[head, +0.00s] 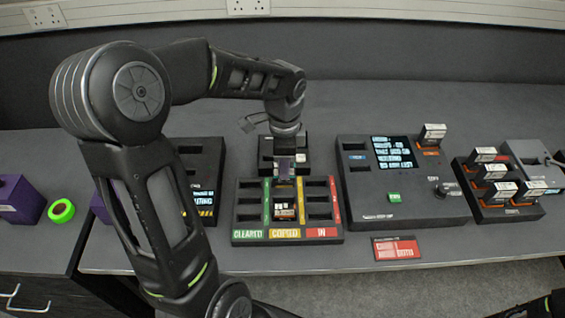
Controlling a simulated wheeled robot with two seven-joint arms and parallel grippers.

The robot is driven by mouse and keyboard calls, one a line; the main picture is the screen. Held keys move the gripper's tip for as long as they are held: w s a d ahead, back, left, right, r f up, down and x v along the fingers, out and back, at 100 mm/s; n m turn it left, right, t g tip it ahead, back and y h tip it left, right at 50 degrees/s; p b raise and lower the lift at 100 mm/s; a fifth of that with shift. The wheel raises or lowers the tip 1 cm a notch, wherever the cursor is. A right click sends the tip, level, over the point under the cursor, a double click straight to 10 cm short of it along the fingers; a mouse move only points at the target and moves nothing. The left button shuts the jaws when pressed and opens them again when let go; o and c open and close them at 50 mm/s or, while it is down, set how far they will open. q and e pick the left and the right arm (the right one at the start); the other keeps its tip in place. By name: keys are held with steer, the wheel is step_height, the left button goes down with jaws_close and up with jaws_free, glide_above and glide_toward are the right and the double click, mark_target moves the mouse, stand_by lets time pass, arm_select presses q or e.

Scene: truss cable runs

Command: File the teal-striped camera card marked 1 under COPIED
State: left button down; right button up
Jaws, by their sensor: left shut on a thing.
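The filing tray (243,215) has three columns with labels reading CLEARED in green, COPIED (285,233) in yellow and IN in red. My left gripper (285,160) points down over the back end of the COPIED column. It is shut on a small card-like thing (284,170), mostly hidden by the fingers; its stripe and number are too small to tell. A pale-labelled card (285,211) sits in a front slot of the COPIED column. The slots seen under CLEARED and IN look empty.
Right of the tray stands a console (365,200) with a lit screen and a card (432,134) standing at its top right. A rack (470,203) with several cards is farther right. A red label plate (396,249) lies at the front edge. A purple box (20,200) and green ring (61,211) are left.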

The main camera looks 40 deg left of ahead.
mark_target(284, 185)
arm_select(q)
steer(key=shift+f, duration=0.1)
step_height(284, 185, down, 4)
steer(key=b, duration=0.3)
steer(key=shift+f+b, duration=0.25)
steer(key=shift+b, duration=0.15)
steer(key=shift+f+b, duration=0.5)
steer(key=shift+f, duration=0.25)
steer(key=shift+f, duration=0.1)
steer(key=shift+f+b, duration=1.05)
steer(key=shift+f, duration=0.55)
stand_by(2.1)
stand_by(0.4)
steer(key=c, duration=1)
jaws_free()
steer(key=shift+r, duration=0.1)
